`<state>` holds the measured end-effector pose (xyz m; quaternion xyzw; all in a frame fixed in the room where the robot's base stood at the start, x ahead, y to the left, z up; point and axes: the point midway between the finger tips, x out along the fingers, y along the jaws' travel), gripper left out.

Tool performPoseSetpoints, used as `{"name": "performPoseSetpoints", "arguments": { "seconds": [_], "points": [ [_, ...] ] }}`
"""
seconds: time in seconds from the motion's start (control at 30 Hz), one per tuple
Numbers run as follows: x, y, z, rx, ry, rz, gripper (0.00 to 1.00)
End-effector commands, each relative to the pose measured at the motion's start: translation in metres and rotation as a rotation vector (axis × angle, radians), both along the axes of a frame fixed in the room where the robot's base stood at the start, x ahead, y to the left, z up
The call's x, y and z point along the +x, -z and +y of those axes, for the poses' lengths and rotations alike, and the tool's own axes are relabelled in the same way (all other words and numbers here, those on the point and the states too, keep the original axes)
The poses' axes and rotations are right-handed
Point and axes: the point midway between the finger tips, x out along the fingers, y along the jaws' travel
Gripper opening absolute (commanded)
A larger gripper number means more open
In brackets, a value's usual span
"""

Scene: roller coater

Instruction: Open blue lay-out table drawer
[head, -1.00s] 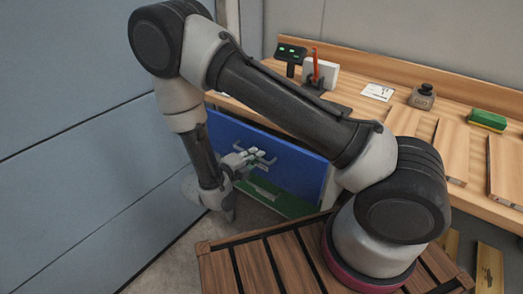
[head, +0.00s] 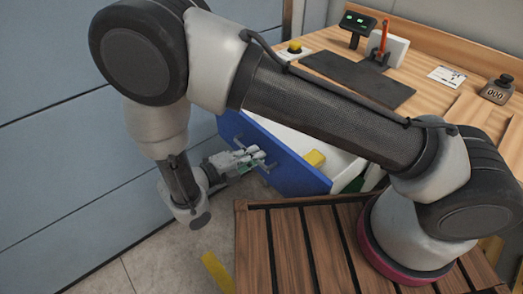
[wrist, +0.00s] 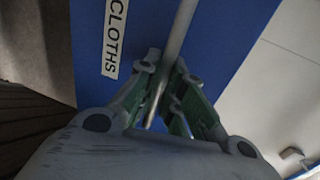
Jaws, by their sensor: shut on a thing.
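The blue drawer front (head: 295,176) of the lay-out table (head: 330,45) stands pulled out, with its pale inside showing behind it. A yellow thing (head: 315,158) lies inside the drawer. My gripper (head: 257,158) is at the outer face of the drawer front, shut on the handle. In the wrist view, the grey bar handle (wrist: 180,28) runs between the green-padded fingers of my gripper (wrist: 163,90). A white label reading "CLOTHS" (wrist: 115,38) is on the blue face beside the handle.
The grey panelled wall (head: 60,160) is close on the left. A black mat (head: 357,78), a display (head: 357,24), a card (head: 446,76) and a dark weight (head: 497,89) are on the tabletop. A yellow floor strip (head: 217,271) lies below my gripper.

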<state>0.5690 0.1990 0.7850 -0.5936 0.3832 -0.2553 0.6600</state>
Motion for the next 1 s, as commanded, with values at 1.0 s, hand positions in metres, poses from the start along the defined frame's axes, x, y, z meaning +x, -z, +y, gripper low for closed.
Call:
{"name": "performPoseSetpoints", "arguments": {
  "seconds": [1.0],
  "points": [
    [-0.0069, -0.0009, 0.0104, 0.002, -0.002, -0.001, 0.19]
  ]
}}
